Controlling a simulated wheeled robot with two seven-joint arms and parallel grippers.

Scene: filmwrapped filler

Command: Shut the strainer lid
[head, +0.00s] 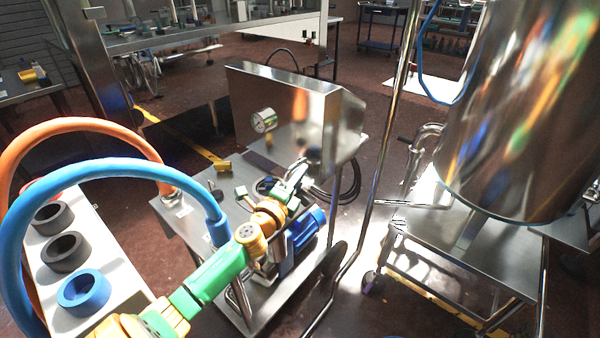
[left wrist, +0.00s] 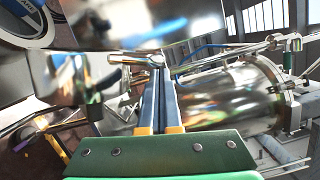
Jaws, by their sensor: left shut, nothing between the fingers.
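My left gripper (head: 296,174) reaches in from the lower left of the head view, over the steel cart (head: 190,222) and in front of the slanted steel box (head: 250,92). In the left wrist view its two fingers (left wrist: 158,95) are together with nothing between them. A bright metal bar or handle (left wrist: 130,60) shows at the fingertips; I cannot tell whether they touch it. A shiny curved metal surface (left wrist: 145,18) fills the top of that view. I cannot clearly single out the strainer or its lid; the gripper and reflections confuse that area. My right gripper is not in view.
A blue hose (head: 130,170) and an orange hose (head: 75,127) arch over the left side. A white bench with ring-shaped parts (head: 82,292) stands at lower left. A blue pump motor (head: 303,232) sits low on the cart. A big steel tank (head: 500,130) stands right.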

